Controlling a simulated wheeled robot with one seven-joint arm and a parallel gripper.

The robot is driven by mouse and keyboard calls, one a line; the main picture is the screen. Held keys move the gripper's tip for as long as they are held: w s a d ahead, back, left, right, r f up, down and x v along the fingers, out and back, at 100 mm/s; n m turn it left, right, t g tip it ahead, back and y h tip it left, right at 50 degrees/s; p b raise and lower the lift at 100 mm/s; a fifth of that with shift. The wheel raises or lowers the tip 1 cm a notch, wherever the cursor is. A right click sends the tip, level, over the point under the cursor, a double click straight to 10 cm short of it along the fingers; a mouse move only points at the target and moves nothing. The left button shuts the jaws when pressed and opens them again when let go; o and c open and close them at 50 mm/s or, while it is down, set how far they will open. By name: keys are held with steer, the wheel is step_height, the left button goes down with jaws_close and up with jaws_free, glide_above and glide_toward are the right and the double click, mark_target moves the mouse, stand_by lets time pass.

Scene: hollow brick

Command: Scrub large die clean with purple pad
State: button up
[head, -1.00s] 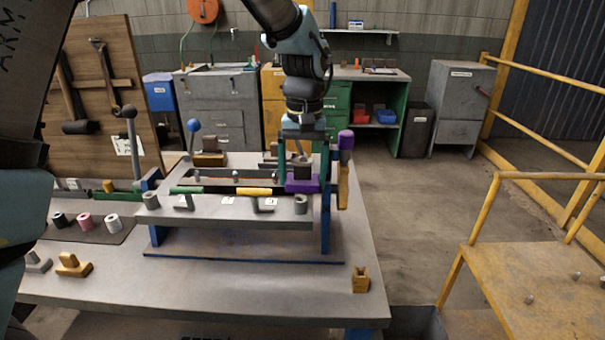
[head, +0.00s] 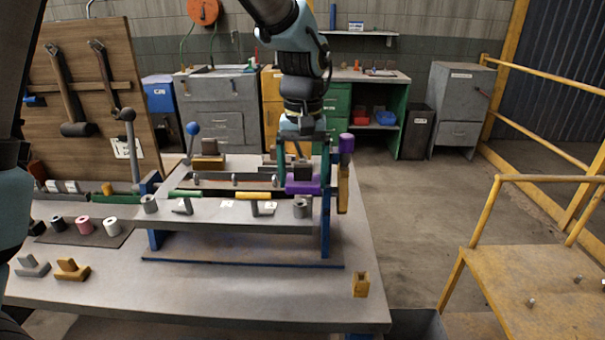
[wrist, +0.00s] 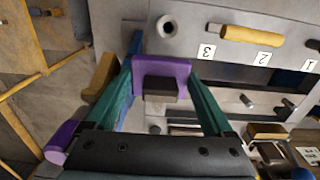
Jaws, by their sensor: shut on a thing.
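The purple pad (head: 303,187) has a dark block-shaped grip (head: 303,168) on it. My gripper (head: 303,176) is shut on it above the right end of the raised grey fixture. In the wrist view the pad (wrist: 162,68) sits between the teal fingertips (wrist: 162,80). A grey hollow cylinder (head: 301,207), possibly the large die, stands on the front plate just in front of the pad. It also shows in the wrist view (wrist: 167,27), beside the label 3. I cannot tell whether pad and cylinder touch. Any dirt on it is too small to see.
A purple-topped lever (head: 346,143) stands close right of my gripper. Another grey cylinder (head: 149,204) is at the plate's left end. Yellow (head: 253,196) and green (head: 187,194) handles lie between. Several small cylinders stand on a dark mat (head: 71,236). The table's front right is mostly clear.

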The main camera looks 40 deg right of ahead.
mark_target(304, 164)
steer(key=shift+r+p, duration=2.05)
steer(key=shift+r, duration=0.7)
step_height(304, 164, up, 3)
steer(key=p, duration=0.2)
steer(key=shift+p, duration=0.3)
